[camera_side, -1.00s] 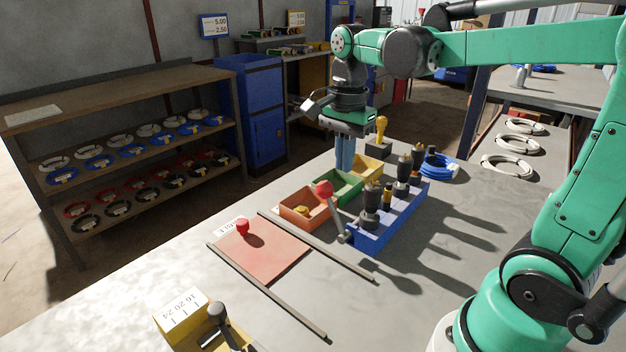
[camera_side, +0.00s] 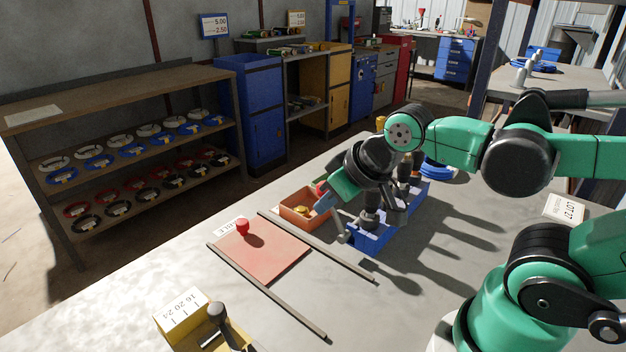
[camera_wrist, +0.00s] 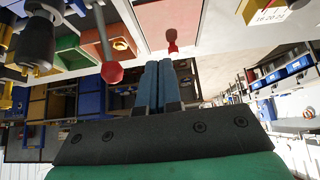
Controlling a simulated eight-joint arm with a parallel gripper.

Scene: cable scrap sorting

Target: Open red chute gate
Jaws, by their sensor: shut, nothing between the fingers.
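The red chute gate, a flat red plate (camera_side: 262,254), lies on the bench between two dark rails. Its red knob (camera_side: 242,227) stands near the far left corner. In the wrist view the plate (camera_wrist: 165,14) is at the top, with the knob (camera_wrist: 172,42) just beyond my fingertips. My gripper (camera_side: 325,202) is shut and empty, with blue fingers pressed together. It is tilted over the orange bin, right of the plate and apart from the knob. In the wrist view my gripper (camera_wrist: 158,68) points toward the knob.
A lever with a red ball (camera_wrist: 112,72) stands close beside my fingers. The orange bin (camera_side: 290,211) and blue tool rack (camera_side: 371,242) sit under my wrist. A yellow block with a lever (camera_side: 183,310) is at the front. Bench left of the plate is clear.

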